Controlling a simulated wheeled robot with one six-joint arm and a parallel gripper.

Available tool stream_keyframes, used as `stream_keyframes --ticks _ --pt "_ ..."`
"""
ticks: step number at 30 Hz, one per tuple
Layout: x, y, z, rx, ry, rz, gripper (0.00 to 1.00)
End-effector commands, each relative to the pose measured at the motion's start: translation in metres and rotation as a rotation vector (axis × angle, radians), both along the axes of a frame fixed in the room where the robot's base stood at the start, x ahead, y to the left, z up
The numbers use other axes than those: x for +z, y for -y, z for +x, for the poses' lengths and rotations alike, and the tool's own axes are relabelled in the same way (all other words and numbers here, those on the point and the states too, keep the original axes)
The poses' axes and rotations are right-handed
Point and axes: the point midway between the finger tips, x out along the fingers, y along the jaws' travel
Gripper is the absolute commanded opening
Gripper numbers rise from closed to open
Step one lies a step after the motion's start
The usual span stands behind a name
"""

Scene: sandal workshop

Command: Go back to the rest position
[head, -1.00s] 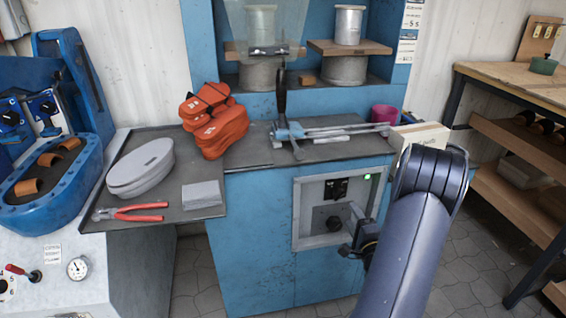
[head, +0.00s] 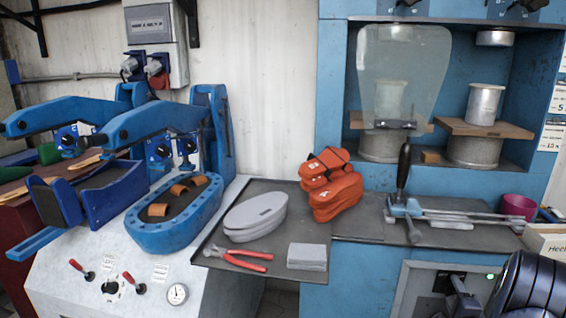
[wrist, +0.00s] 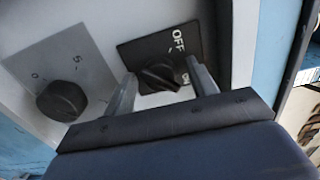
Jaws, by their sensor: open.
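My gripper (wrist: 163,88) is open in the wrist view, its two grey fingers spread on either side of a black rotary switch (wrist: 160,72). The switch sits on a black plate marked OFF at the top, with a second, partly hidden label at lower right. I cannot tell whether the fingers touch the knob. Nothing else shows between the fingers. In the head view, my dark arm is in the lower right corner, in front of the blue cabinet's light control panel (head: 415,292). The gripper itself is mostly cut off there.
A second black knob (wrist: 62,100) is left of the switch. A green lamp (head: 490,276) is lit. A box (head: 545,243) stands at right.

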Motion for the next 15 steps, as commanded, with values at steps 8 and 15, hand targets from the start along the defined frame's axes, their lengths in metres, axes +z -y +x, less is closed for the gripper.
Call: stream_keyframes --ticks 8,15 --pt "0.001 -0.002 -0.011 -0.002 0.002 0.014 0.55" --pt "0.001 -0.011 -0.052 -0.004 0.001 0.013 0.55"
